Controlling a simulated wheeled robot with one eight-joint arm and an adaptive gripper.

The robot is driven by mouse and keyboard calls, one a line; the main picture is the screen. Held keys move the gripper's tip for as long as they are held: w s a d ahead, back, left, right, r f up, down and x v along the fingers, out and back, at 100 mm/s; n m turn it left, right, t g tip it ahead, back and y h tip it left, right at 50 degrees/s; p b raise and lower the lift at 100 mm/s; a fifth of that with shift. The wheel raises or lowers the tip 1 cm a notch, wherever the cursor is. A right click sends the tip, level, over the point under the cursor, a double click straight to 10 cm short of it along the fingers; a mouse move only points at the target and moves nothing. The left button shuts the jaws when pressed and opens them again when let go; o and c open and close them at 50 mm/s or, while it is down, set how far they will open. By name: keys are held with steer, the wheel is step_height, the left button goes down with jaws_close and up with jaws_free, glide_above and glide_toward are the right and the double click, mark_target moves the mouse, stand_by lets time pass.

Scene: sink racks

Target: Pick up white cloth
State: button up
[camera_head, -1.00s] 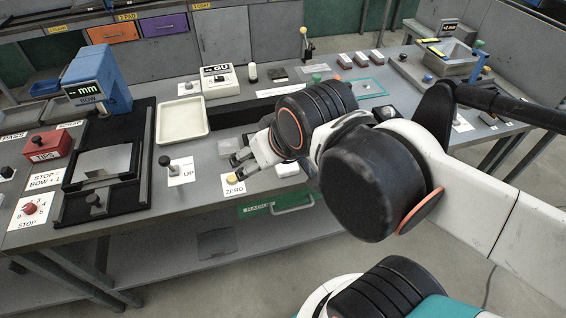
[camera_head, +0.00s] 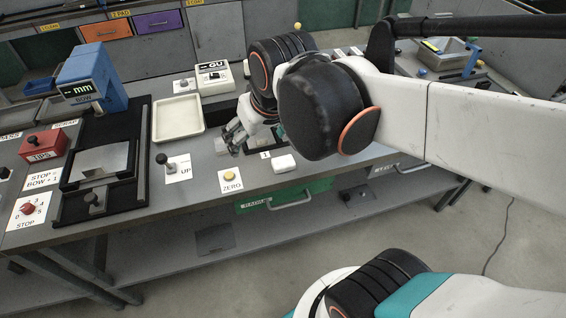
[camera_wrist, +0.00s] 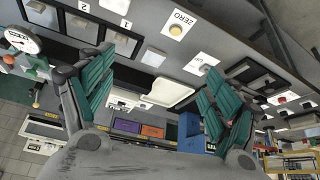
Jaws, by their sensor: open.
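A small white folded pad, which looks like the white cloth (camera_head: 284,163), lies flat on the grey bench near its front edge, right of the label marked 1. It also seems to show at the top edge of the wrist view (camera_wrist: 115,6). My gripper (camera_head: 234,138) is above the bench, to the left of and farther back than the cloth, apart from it. In the wrist view my gripper's two green-padded fingers (camera_wrist: 158,88) are spread wide with nothing between them.
A yellow ZERO button (camera_head: 230,176) and an UP lever (camera_head: 162,159) stand left of the cloth. A cream tray (camera_head: 178,117) lies farther back. A green drawer (camera_head: 290,195) is below the bench edge. Labelled dark frames (camera_wrist: 85,28) lie beside the cloth.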

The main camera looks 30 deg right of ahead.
steer(key=w+d+f+g+p, duration=0.1)
steer(key=w+d+f+g, duration=0.15)
steer(key=w, duration=0.35)
steer(key=m+g+p, duration=0.1)
steer(key=m+g, duration=0.2)
glide_above(283, 161)
step_height(283, 161, down, 8)
step_height(283, 161, down, 14)
steer(key=b, duration=0.5)
steer(key=shift+f, duration=0.1)
steer(key=c, duration=1.1)
steer(key=shift+c, duration=0.2)
step_height(283, 161, up, 20)
steer(key=p, duration=0.6)
